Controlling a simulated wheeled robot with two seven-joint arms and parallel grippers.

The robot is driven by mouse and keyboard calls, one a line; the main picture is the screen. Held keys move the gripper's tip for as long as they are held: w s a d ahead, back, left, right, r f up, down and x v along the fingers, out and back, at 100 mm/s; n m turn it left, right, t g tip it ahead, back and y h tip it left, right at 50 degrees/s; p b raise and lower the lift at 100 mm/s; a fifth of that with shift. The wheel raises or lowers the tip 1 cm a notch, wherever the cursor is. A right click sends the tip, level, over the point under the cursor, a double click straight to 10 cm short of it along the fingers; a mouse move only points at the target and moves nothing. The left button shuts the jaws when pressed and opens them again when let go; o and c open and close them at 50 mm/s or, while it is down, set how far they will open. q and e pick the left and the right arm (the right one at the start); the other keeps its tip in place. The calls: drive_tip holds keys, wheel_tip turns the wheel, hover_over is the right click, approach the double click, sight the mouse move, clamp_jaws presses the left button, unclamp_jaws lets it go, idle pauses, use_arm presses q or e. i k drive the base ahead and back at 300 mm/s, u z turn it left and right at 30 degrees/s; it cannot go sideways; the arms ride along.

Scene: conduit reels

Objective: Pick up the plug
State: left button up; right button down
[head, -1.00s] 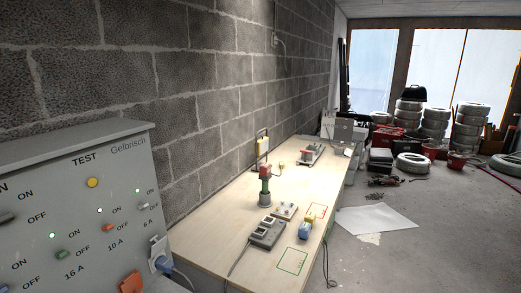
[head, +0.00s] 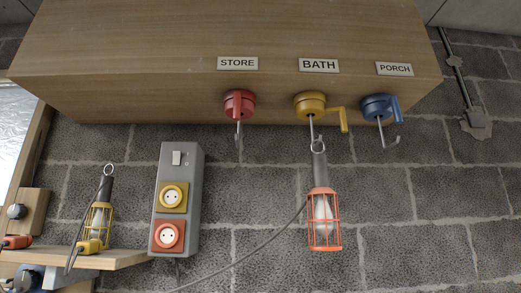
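In the head view, a yellow plug-like piece (head: 91,246) lies on a wooden shelf (head: 125,258) at the lower left, in front of a yellow caged hand lamp (head: 101,215) with a dark cord. An orange plug-like piece (head: 16,242) lies at the shelf's left end, cut by the picture edge. I cannot tell which one is the task's plug. A grey box (head: 194,200) on the wall carries a switch, a yellow socket (head: 173,197) and an orange socket (head: 169,237); both sockets look empty. Neither of my grippers is in view.
A wooden box (head: 150,60) overhangs with red (head: 239,103), yellow (head: 311,104) and blue (head: 379,106) hook mounts labelled STORE, BATH and PORCH. An orange caged lamp (head: 324,222) hangs under BATH, its cord running down left. The wall at right is mostly bare.

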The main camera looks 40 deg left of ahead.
sight(23, 241)
drive_tip(key=u, duration=2.6)
drive_tip(key=i, duration=0.65)
drive_tip(key=z, duration=0.75)
drive_tip(key=i, duration=0.4)
drive_tip(key=z, duration=0.4)
